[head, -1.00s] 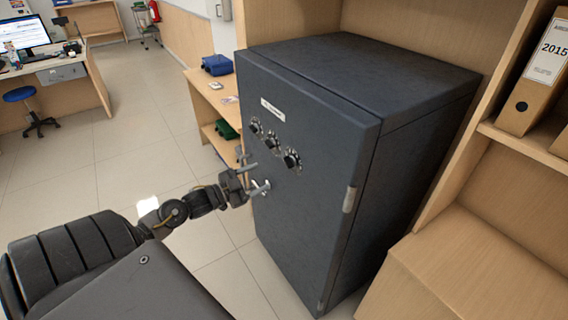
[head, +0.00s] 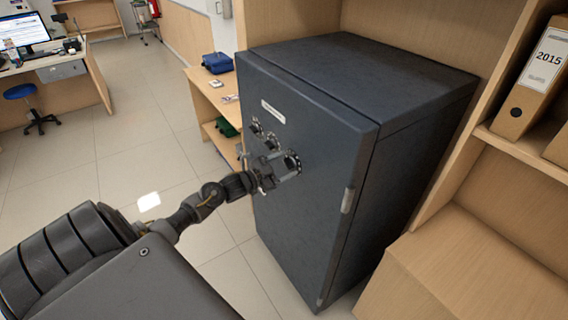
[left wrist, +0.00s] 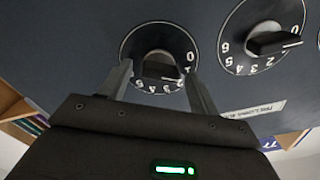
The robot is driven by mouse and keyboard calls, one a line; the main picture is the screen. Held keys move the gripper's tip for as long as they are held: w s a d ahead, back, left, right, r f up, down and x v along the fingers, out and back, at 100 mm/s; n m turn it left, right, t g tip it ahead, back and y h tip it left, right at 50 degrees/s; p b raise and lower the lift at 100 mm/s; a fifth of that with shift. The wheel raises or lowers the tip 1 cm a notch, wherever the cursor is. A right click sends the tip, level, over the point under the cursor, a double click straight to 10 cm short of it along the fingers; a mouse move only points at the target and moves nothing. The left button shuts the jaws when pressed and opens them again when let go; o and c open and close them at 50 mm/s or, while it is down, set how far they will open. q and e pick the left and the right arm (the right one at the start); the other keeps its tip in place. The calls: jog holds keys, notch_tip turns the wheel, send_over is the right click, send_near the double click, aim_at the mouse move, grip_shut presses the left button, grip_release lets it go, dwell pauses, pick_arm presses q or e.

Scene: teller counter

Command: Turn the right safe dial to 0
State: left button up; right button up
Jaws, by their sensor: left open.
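The dark grey safe (head: 315,220) stands against the shelving, with three dials in a slanting row on its door. The right dial (head: 292,162) has a black knob and a white-numbered ring. My left gripper (head: 280,169) is open right at this dial. In the left wrist view, which is turned upside down, my left gripper's fingers (left wrist: 161,82) stand either side of the right dial's knob (left wrist: 158,64). Whether they touch it I cannot tell. Digits from 0 to 5 show on its ring; the pointer reading is unclear. The middle dial (left wrist: 272,42) is beside it. My right gripper is not in view.
A white label (head: 273,110) sits above the dials. Wooden shelving with a binder (head: 540,75) flanks the safe on the right. A low wooden unit with a blue case (head: 217,62) stands behind it at left. Open tiled floor (head: 130,140) lies to the left.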

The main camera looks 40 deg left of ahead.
pick_arm(q)
jog(key=shift+w, duration=0.1)
jog(key=shift+c, duration=0.4)
jog(key=c, duration=0.9)
jog(key=shift+r+n+p, duration=0.1)
jog(key=shift+n+p, duration=0.45)
jog(key=shift+n, duration=0.45)
jog(key=shift+a+n+p, duration=0.1)
jog(key=shift+n+p, duration=0.6)
jog(key=shift+n, duration=1.2)
